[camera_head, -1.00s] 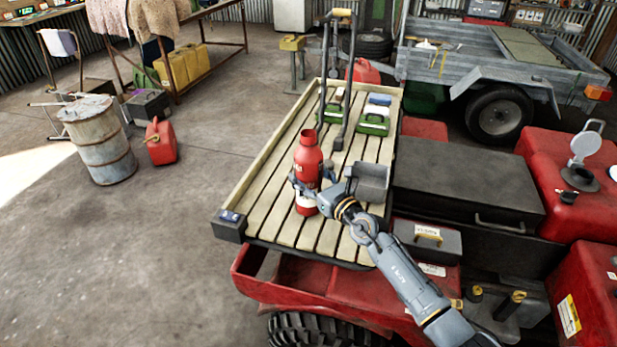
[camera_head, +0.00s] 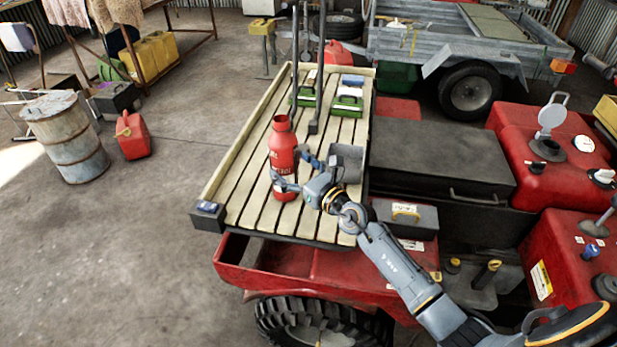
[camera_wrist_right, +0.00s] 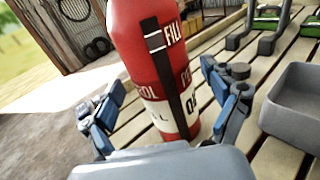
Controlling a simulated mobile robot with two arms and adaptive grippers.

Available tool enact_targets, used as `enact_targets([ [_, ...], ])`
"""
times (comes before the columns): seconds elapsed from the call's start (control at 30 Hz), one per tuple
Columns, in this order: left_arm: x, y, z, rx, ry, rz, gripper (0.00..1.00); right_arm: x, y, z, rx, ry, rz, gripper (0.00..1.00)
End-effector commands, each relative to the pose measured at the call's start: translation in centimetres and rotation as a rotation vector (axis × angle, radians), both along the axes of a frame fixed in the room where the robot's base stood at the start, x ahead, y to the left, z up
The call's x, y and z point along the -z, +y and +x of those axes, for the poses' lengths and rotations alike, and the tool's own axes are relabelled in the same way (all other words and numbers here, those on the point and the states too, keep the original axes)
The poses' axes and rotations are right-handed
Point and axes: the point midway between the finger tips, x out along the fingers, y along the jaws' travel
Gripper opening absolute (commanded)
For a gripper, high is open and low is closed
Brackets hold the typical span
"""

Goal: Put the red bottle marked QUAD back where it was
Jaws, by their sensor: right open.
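The red bottle (camera_head: 283,155) stands upright on the slatted wooden bed (camera_head: 240,205), near its front left part. My right gripper (camera_head: 292,172) is at the bottle's lower part. In the wrist view my right gripper's (camera_wrist_right: 163,92) blue-grey fingers are spread, one on each side of the bottle, with a gap visible at the right. My left gripper is not in view.
A grey open tray (camera_head: 346,160) sits on the slats just right of the bottle. Green-handled boxes (camera_head: 347,108) and an upright black handle frame stand farther back. A dark flat box (camera_head: 440,155) lies to the right. A red can (camera_head: 132,135) and rusty drum (camera_head: 66,135) stand on the floor.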

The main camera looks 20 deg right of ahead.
Motion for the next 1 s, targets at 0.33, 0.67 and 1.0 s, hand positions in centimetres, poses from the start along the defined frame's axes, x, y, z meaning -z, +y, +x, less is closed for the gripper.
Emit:
enact_targets([
  [0.33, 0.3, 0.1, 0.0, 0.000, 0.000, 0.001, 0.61, 0.2, -2.3, -6.8, 0.001, 0.002, -0.002, 0.86],
  [0.67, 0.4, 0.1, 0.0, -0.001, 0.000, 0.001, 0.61, -0.1, -2.8, -8.4, 0.000, 0.000, -0.001, 0.86],
  [1.0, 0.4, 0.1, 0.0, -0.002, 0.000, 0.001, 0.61, -0.1, -2.8, -8.3, 0.001, -0.001, 0.000, 0.86],
])
